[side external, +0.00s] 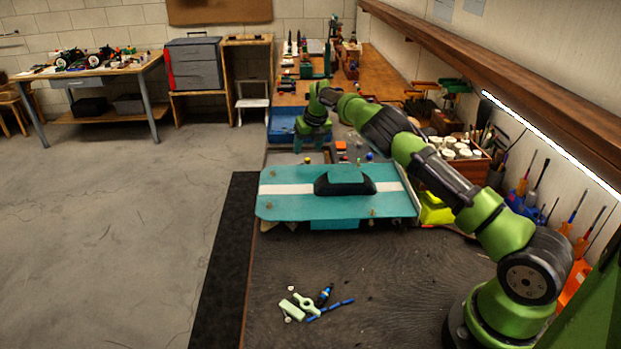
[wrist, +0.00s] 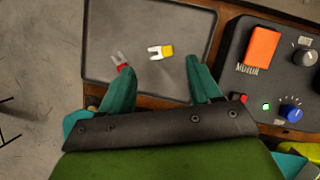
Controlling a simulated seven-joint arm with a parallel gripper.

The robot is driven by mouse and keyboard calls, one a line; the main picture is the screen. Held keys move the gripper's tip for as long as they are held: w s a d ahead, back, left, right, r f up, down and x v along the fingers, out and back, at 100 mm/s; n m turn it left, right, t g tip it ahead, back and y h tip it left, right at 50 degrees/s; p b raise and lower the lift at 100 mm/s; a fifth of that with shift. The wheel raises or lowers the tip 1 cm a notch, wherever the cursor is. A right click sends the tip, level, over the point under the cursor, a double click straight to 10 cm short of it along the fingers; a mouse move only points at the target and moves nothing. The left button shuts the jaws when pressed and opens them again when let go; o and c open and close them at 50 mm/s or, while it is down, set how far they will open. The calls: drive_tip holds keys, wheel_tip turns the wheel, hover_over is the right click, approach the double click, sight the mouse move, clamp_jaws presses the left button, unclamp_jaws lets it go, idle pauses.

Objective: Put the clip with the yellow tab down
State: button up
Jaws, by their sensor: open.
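The clip with the yellow tab (wrist: 160,51) lies on the grey tray (wrist: 105,25) in the wrist view, its pale prongs pointing left. A second clip with a red tab (wrist: 119,60) lies to its left, partly hidden by my left finger. My gripper (wrist: 161,68) is open and empty, its teal fingers spread, with the yellow-tab clip between and just beyond the fingertips in the picture. In the side view my gripper (side external: 310,141) points down over the tray area; a small yellow spot (side external: 307,160) shows below it. The height of the fingertips above the tray is unclear.
A dark control box (wrist: 290,75) with an orange switch (wrist: 262,47) and a blue knob (wrist: 291,108) stands right of the tray. A teal car body panel (side external: 285,205) with a white stripe stands nearer the front. Loose parts (side external: 300,305) lie on the dark mat.

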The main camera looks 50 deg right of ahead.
drive_tip(key=s+a+r+n+t+y, duration=0.1)
drive_tip(key=s+a+r+n, duration=0.2)
drive_tip(key=r, duration=0.5)
drive_tip(key=s+r+n, duration=0.3)
drive_tip(key=s+r, duration=0.3)
drive_tip(key=r, duration=0.1)
drive_tip(key=s+a+r+n+t+y, duration=0.1)
drive_tip(key=s+a+r+n, duration=0.3)
drive_tip(key=s+a+n, duration=0.15)
drive_tip(key=s+a+r+n+y, duration=0.2)
drive_tip(key=s+a+r+n, duration=0.1)
drive_tip(key=s+a+n, duration=0.3)
drive_tip(key=s+a+f+n, duration=0.1)
drive_tip(key=s+a+n, duration=0.2)
drive_tip(key=s+n, duration=0.3)
drive_tip(key=s+a+f+n, duration=0.1)
drive_tip(key=s+a+n, duration=0.2)
drive_tip(key=s+n, duration=0.4)
drive_tip(key=s+a+f+n+t, duration=0.1)
drive_tip(key=s+a+n, duration=0.3)
drive_tip(key=s+n, duration=0.2)
drive_tip(key=shift+s+f, duration=0.4)
drive_tip(key=shift+s, duration=0.15)
